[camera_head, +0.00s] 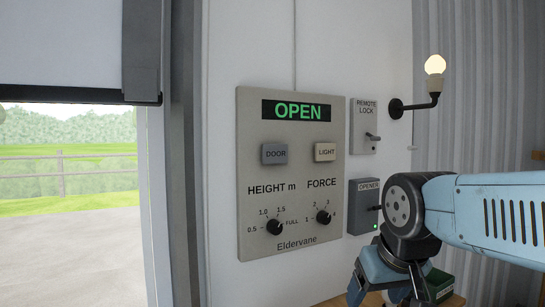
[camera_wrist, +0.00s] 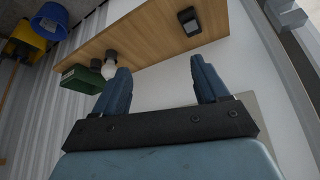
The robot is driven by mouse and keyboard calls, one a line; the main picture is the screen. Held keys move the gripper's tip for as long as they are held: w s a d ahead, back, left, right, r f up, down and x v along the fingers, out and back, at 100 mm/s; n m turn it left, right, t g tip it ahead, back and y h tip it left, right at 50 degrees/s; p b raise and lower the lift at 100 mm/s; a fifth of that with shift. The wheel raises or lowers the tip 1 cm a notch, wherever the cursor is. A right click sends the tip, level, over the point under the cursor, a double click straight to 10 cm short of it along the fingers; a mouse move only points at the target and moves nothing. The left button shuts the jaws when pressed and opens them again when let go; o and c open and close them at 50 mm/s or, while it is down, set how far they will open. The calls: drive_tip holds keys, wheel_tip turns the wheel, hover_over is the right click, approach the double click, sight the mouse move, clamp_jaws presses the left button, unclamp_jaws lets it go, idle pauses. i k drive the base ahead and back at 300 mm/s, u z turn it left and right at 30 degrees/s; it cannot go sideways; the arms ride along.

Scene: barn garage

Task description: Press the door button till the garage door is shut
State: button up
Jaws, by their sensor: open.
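The grey control panel (camera_head: 250,217) hangs on the white wall in the head view. Its display (camera_head: 297,110) reads OPEN in green. My gripper (camera_wrist: 161,75) is open and empty in the wrist view, above a wooden surface. In the head view my arm is at the lower right, apart from the DOOR button; the fingertips cannot be made out there.
The LIGHT button (camera_head: 325,152) and two knobs share the panel. The REMOTE LOCK box (camera_head: 363,140), OPENER box (camera_head: 364,190) and lit bulb (camera_head: 435,64) are to the right. The wrist view shows a wooden board (camera_wrist: 150,32), green box (camera_wrist: 83,79), blue bucket (camera_wrist: 50,18) and yellow object (camera_wrist: 26,35).

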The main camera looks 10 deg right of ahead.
sight(271, 153)
drive_tip(key=z, duration=1.05)
drive_tip(key=k, duration=0.55)
drive_tip(key=u, duration=1.1)
